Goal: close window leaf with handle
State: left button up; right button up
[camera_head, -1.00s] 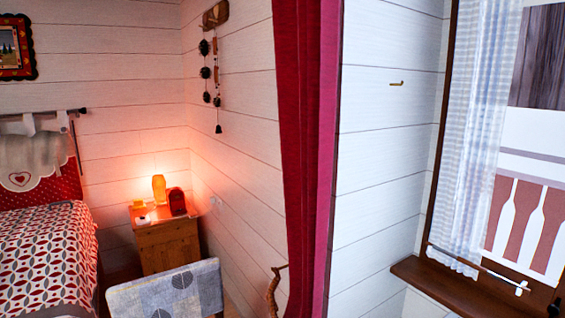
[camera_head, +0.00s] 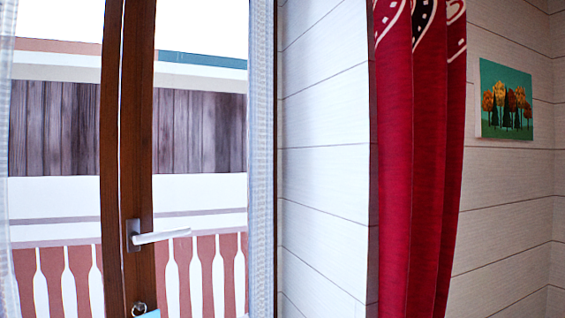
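The window leaf (camera_head: 137,175) with the handle has a brown wooden frame and stands left of the middle in the head view. Its silver lever handle (camera_head: 162,236) sticks out to the right, close to level. Another upright brown wooden frame member (camera_head: 111,150) stands just left of it, with a narrow gap line between them. I cannot tell from this view how far the leaf stands open. The lower part of the window is cut off by the picture's bottom edge. Neither of my grippers is in view.
A key ring (camera_head: 139,308) with a light blue tag hangs below the handle. A pale sheer curtain (camera_head: 262,150) borders the window on the right. A red curtain (camera_head: 410,190) hangs along the white plank wall (camera_head: 325,160). A tree picture (camera_head: 506,100) hangs at the right.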

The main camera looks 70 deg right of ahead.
aim_at(135, 154)
jog(key=z, duration=1.8)
